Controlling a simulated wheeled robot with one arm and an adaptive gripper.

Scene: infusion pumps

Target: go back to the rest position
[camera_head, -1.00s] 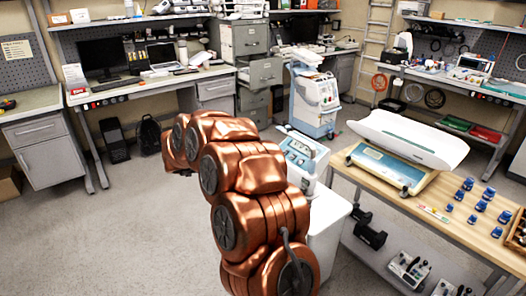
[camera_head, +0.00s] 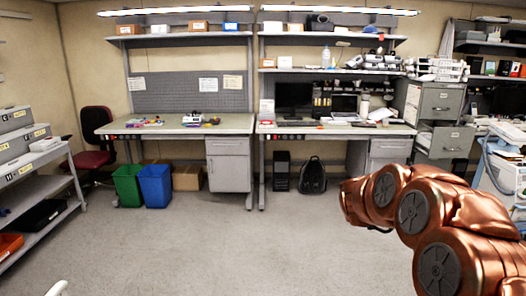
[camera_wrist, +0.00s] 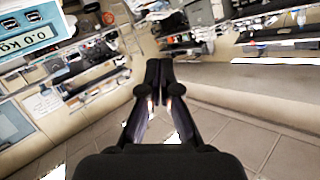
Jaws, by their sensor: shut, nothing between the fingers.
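My gripper (camera_wrist: 158,88) shows in the wrist view with its two dark fingers meeting at the tips. It is shut and holds nothing. In the head view my copper-coloured arm reaches in from the lower right; the gripper itself cannot be made out there. In the wrist view a device with a blue display (camera_wrist: 28,38) reading 0.0 kg is at the upper left, apart from the fingers. The view is tilted, with tiled floor below.
Open floor (camera_head: 230,245) lies ahead. Workbenches (camera_head: 215,124) line the back wall, with green (camera_head: 128,185) and blue (camera_head: 155,185) bins, a backpack (camera_head: 313,175) and a dark red chair (camera_head: 95,140) nearby. A shelf rack (camera_head: 50,160) stands left. A drawer cabinet (camera_head: 440,115) stands right, one drawer pulled out.

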